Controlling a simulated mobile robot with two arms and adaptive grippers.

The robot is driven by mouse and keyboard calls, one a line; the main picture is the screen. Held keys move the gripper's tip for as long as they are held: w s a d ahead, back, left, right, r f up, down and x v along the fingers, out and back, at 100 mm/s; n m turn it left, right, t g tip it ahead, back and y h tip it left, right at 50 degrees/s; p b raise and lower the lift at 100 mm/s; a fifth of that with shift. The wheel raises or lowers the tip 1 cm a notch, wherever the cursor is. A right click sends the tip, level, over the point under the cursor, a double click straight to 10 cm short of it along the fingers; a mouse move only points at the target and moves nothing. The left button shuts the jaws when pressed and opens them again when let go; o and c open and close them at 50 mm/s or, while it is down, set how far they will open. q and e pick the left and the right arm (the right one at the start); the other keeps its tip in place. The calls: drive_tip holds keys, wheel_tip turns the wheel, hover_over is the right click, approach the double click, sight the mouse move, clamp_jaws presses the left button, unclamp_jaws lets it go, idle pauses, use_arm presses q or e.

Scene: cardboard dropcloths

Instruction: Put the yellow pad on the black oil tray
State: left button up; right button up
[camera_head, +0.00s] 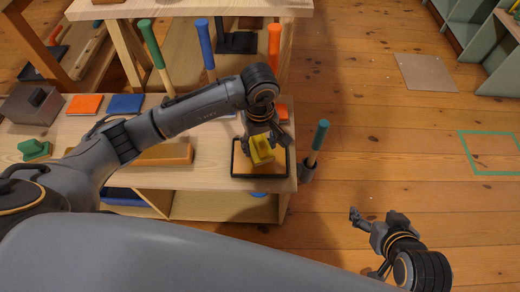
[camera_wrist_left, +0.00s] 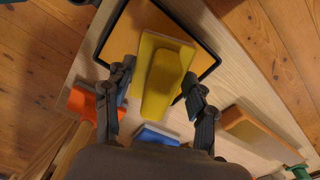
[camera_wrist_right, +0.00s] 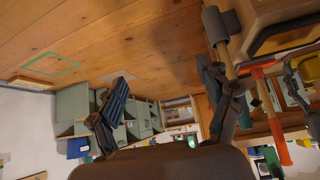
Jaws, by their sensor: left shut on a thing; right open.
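The yellow pad (camera_head: 262,150), a flat block with a raised handle, is in my left gripper (camera_head: 258,138) in the head view. The left wrist view shows the pad (camera_wrist_left: 163,75) with my left gripper's (camera_wrist_left: 158,95) fingers on either side of its handle. The black oil tray (camera_head: 260,176), with an amber inside, lies on the bench's front right corner. The pad is over the tray; whether it touches is hard to tell. The tray's rim also shows in the left wrist view (camera_wrist_left: 205,75). My right gripper (camera_head: 374,222) is open and empty over the floor.
The wooden bench (camera_head: 212,178) also carries an orange pad (camera_head: 84,104), a blue pad (camera_head: 125,103), a green-handled block (camera_head: 34,150) and a long orange-topped block (camera_head: 165,154). A green-handled tool (camera_head: 318,140) stands in a holder beside the tray.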

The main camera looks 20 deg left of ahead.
use_arm(q)
drive_tip(key=f+b, duration=0.1)
drive_tip(key=f, duration=0.2)
drive_tip(key=shift+w+f, duration=0.2)
use_arm(e)
drive_tip(key=w+r+t, duration=0.1)
drive_tip(key=w, duration=0.1)
drive_tip(key=w+a+r+t, duration=0.1)
drive_tip(key=w+r, duration=0.1)
drive_tip(key=shift+a+t+y, duration=0.2)
drive_tip(key=shift+t+y, duration=0.1)
drive_tip(key=shift+y, duration=0.1)
use_arm(q)
drive_tip(key=shift+f, duration=0.2)
drive_tip(key=o, duration=1)
use_arm(e)
drive_tip(key=shift+w+a+r+t, duration=0.15)
drive_tip(key=shift+w+r+t, duration=0.2)
drive_tip(key=shift+r+t, duration=0.05)
use_arm(q)
drive_tip(key=shift+r, duration=0.1)
